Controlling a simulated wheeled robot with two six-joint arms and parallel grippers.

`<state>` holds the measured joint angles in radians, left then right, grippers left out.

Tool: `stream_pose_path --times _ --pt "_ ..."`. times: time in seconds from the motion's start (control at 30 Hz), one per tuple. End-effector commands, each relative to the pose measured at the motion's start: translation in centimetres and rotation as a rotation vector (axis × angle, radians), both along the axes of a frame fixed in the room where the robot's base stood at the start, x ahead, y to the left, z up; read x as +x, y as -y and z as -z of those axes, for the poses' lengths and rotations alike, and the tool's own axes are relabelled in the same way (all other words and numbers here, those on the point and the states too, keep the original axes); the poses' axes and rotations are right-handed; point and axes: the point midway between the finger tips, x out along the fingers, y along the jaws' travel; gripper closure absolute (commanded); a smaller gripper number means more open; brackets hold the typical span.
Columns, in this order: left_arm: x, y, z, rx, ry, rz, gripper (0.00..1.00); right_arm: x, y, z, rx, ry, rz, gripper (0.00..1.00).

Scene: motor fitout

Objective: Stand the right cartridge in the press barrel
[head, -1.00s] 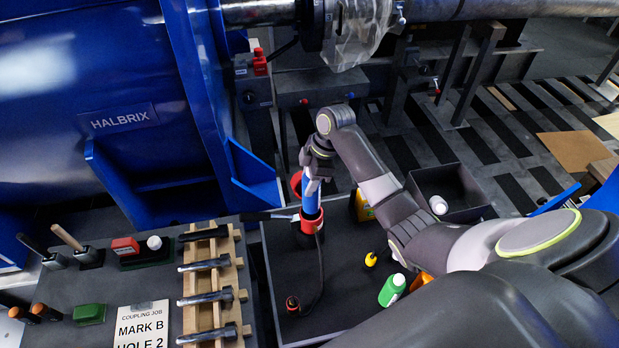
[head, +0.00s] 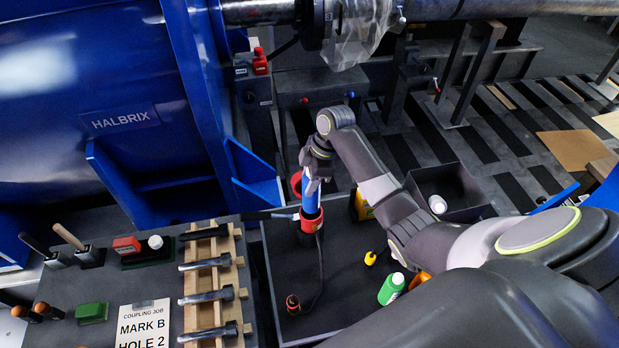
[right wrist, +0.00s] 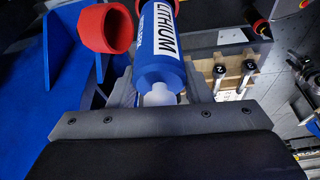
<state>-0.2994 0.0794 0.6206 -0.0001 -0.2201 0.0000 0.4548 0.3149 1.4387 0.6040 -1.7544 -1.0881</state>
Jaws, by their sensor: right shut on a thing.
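A white nozzle end (right wrist: 159,95) points toward my wrist. My right gripper (head: 315,184) is shut on the cartridge and holds it near upright. Its lower end meets the red collar (head: 311,222) of the dark press barrel in the head view; how deep it sits is hidden. A red cap-like ring (right wrist: 103,28) is beside the cartridge. My left gripper is not in view.
The press stands on a dark tray (head: 345,300), with a yellow box (head: 362,207), a green bottle (head: 391,289) and a small yellow-topped item (head: 370,258). A black bin (head: 465,188) is to the right. Left are a wooden rack (head: 240,295) of bolts and a job card (head: 143,325).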

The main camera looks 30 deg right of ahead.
Motion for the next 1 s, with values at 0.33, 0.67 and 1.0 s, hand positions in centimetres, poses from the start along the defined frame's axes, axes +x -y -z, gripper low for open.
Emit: stream_pose_path --times 0.33,0.67,1.0 --pt "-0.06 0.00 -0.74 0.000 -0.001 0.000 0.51 0.02 -0.02 -0.21 0.001 0.001 0.000 1.00" --pt "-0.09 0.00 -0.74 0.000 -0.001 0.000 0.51 0.02 -0.02 -0.07 0.001 0.002 -0.001 1.00" --pt "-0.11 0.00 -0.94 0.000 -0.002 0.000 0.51 0.02 -0.02 -0.14 0.001 0.002 -0.001 1.00"
